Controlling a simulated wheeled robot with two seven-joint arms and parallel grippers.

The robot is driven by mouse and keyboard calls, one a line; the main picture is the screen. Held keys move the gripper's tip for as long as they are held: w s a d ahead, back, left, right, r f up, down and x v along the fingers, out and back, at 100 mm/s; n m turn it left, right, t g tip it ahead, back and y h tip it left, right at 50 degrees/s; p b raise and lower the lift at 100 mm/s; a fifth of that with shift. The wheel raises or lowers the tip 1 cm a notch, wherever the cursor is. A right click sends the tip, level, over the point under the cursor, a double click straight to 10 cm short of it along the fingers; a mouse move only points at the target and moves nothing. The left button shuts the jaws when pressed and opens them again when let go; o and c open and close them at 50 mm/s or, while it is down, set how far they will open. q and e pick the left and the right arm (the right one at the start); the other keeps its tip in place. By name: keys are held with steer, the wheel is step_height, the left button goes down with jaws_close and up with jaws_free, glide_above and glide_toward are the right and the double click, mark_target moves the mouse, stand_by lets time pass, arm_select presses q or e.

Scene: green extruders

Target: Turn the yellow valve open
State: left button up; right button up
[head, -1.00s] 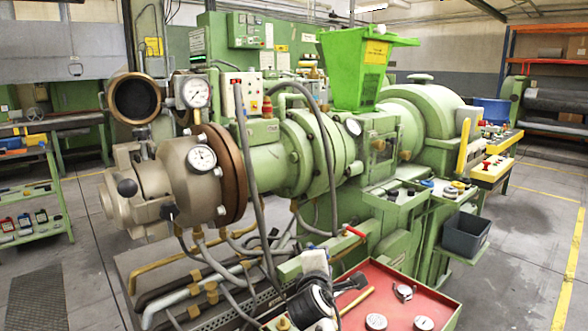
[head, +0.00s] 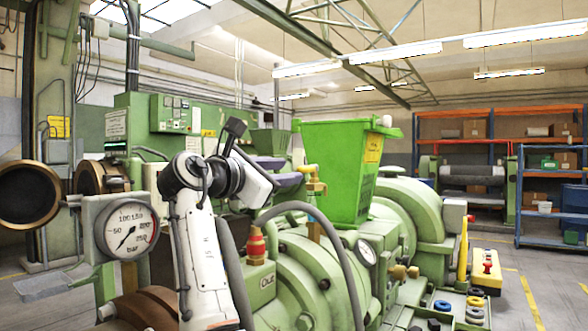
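The yellow valve (head: 314,182) is a small brass-yellow handle on a stem, in the middle of the head view, in front of the bright green hopper. My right arm rises from below, and its gripper (head: 292,184) points right toward the valve. Its two purple fingers look spread apart, one higher and one lower, with nothing seen between them. The fingertips are close to the left side of the valve; whether they touch it I cannot tell. My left gripper is not in view.
A pressure gauge (head: 128,230) stands left of my arm. A red-capped fitting (head: 256,245) and a curved grey hose lie below the gripper. The green hopper (head: 346,170) is right behind the valve. Shelves (head: 550,180) stand far right, with free floor before them.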

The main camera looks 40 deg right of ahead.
mark_target(305, 170)
steer(key=p+x, duration=0.1)
steer(key=x, duration=0.7)
steer(key=shift+d+p, duration=0.3)
steer(key=shift+p, duration=0.1)
steer(key=shift+w+d, duration=0.1)
steer(key=shift+c, duration=0.9)
jaws_close()
